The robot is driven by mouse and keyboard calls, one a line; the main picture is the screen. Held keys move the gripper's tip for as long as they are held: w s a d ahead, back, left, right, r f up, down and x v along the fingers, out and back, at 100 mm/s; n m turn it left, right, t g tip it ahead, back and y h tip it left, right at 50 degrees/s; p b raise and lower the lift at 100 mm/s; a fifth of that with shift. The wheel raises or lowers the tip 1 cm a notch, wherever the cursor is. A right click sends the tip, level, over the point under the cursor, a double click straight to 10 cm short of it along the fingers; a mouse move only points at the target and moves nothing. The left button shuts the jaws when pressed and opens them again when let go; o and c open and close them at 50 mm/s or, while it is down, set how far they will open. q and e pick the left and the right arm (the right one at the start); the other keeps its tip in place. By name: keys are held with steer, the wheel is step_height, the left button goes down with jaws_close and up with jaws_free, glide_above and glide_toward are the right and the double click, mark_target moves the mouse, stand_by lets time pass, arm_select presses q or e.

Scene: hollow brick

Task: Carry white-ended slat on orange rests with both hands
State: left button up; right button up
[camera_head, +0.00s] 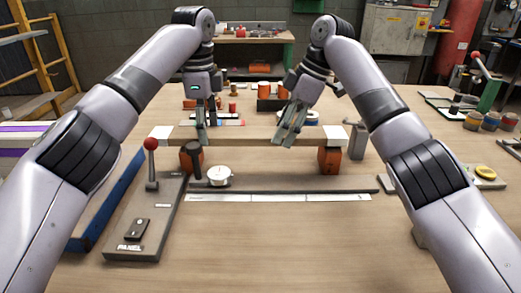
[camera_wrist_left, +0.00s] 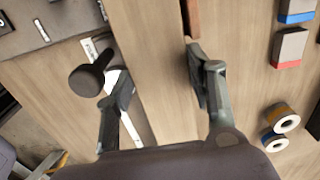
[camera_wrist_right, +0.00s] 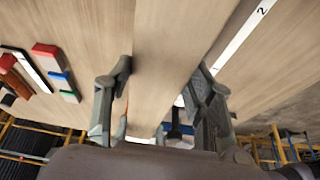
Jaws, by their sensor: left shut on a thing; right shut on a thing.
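The wooden slat (camera_head: 247,134) with white ends (camera_head: 160,132) lies level across the middle of the table in the head view. An orange rest (camera_head: 329,161) stands under its right part. Another orange rest (camera_head: 185,161) is under its left part, partly hidden by a dark knob. I cannot tell whether the slat touches the rests. My left gripper (camera_head: 201,137) is shut on the slat left of its middle; the left wrist view shows the slat (camera_wrist_left: 158,75) between its fingers. My right gripper (camera_head: 288,138) is shut on the slat right of its middle, also between its fingers in the right wrist view (camera_wrist_right: 168,60).
A panel with a red-knobbed lever (camera_head: 151,160) stands at front left. A white round dial (camera_head: 219,176) and a ruler (camera_head: 280,197) lie in front of the slat. The front middle table is clear.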

arm_select(q)
steer(key=shift+f+b, duration=0.5)
steer(key=shift+f, duration=0.2)
arm_select(e)
steer(key=shift+f, duration=0.7)
arm_select(q)
steer(key=o, duration=1.4)
steer(key=shift+r, duration=0.2)
arm_select(e)
steer(key=o, duration=1.4)
steer(key=shift+r, duration=0.2)
arm_select(q)
steer(key=shift+o, duration=0.2)
arm_select(e)
steer(key=shift+o, duration=0.2)
arm_select(q)
steer(key=shift+r+p, duration=0.1)
steer(key=shift+p, duration=0.25)
arm_select(e)
steer(key=shift+r, duration=0.1)
